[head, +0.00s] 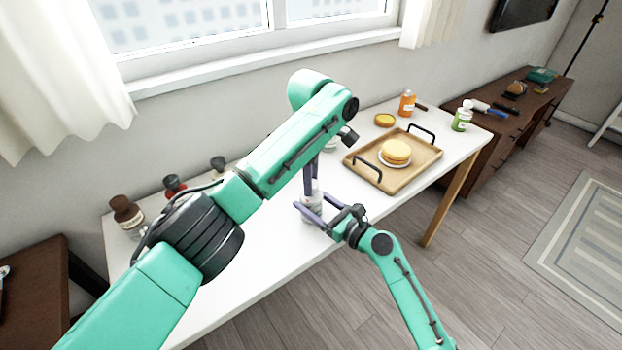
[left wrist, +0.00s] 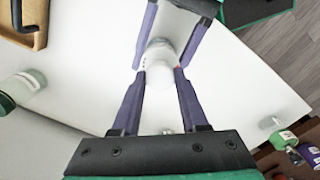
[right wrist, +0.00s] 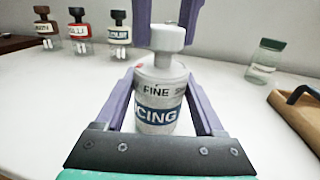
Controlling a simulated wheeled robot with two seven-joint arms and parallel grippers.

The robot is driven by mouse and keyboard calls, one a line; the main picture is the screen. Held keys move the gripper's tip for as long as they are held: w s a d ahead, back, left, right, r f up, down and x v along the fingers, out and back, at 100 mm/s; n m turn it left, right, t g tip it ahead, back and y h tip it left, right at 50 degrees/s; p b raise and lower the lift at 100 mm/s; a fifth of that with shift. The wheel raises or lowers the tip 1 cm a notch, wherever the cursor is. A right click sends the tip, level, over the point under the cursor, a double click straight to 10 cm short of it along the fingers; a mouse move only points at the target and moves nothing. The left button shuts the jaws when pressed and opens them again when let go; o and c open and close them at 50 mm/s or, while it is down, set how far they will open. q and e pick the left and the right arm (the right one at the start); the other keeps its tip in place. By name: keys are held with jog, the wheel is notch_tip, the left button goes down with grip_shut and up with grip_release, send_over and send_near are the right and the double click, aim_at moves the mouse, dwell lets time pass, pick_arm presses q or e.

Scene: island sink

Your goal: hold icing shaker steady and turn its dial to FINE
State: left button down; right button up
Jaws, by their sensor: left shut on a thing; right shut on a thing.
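The icing shaker (head: 313,212) stands upright on the white table, partly hidden by my grippers. In the right wrist view its white body (right wrist: 157,97) shows FINE, part of a second word starting with S, a red mark (right wrist: 139,67) to the left of FINE, and a blue ICING band. A pale knob (right wrist: 167,38) tops it. My right gripper (right wrist: 161,80) is shut around the body from the side. My left gripper (left wrist: 160,70) comes down from above, shut on the knob. I cannot tell which word the dial is set to.
A wooden tray (head: 413,181) with black handles holds a plated yellow stack (head: 396,151) to the right. An orange bottle (head: 407,103), a yellow lid (head: 385,120) and a green bottle (head: 462,117) stand beyond. Labelled jars (right wrist: 79,30) stand at the table's back left.

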pick_arm(q)
jog(key=shift+n, duration=0.4)
pick_arm(e)
jog(key=shift+f, duration=0.15)
pick_arm(q)
jog(key=shift+c, duration=2)
grip_release()
jog(key=shift+r, duration=0.15)
notch_tip(320, 180, up, 7)
jog(key=shift+r, duration=0.2)
pick_arm(e)
jog(key=shift+s, duration=0.1)
